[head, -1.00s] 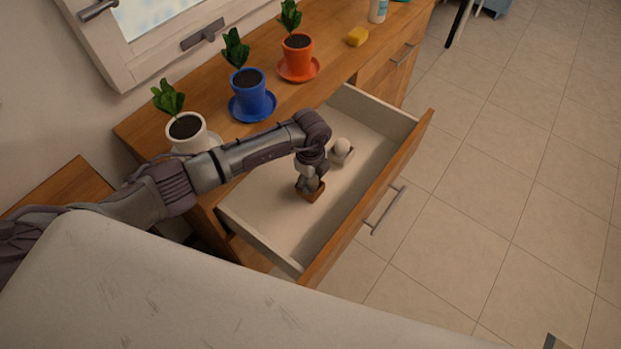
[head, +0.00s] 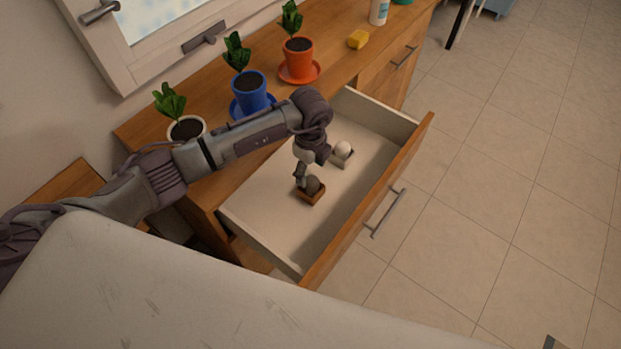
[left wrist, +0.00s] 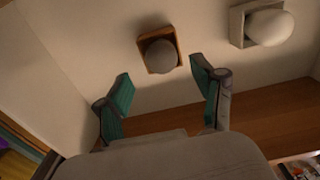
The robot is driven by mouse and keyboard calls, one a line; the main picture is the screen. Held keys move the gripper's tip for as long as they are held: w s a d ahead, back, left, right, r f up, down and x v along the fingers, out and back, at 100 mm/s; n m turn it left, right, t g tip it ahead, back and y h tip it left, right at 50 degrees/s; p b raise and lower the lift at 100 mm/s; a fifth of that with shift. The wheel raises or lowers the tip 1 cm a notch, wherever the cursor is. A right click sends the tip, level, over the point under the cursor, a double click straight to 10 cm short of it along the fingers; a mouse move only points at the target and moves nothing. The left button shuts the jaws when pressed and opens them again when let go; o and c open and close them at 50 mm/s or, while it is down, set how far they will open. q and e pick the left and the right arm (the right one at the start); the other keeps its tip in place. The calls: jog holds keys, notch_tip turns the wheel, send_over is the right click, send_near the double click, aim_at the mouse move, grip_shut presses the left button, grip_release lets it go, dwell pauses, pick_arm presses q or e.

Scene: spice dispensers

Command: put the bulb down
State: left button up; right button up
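A dark grey bulb (head: 314,184) sits in a small brown wooden holder (head: 311,198) on the drawer floor. In the left wrist view the bulb (left wrist: 162,57) rests inside the holder's brown rim (left wrist: 144,43). My left gripper (head: 302,182) is just above and beside it. In the left wrist view its two green-padded fingers (left wrist: 160,71) are spread apart and empty, with the bulb beyond their tips. A white bulb (head: 343,148) sits in a white holder (head: 340,162) farther back in the drawer; both also show at the upper right of the left wrist view (left wrist: 270,27). My right gripper is not in view.
The open drawer (head: 255,192) has bare floor around the holders; its wooden front (head: 370,200) and side walls stand up around them. White, blue (head: 250,90) and orange (head: 298,60) plant pots and a yellow sponge (head: 358,39) stand on the cabinet top.

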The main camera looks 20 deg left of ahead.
pick_arm(q)
notch_tip(320, 180, up, 6)
jog(key=shift+r, duration=0.15)
dwell(0.6)
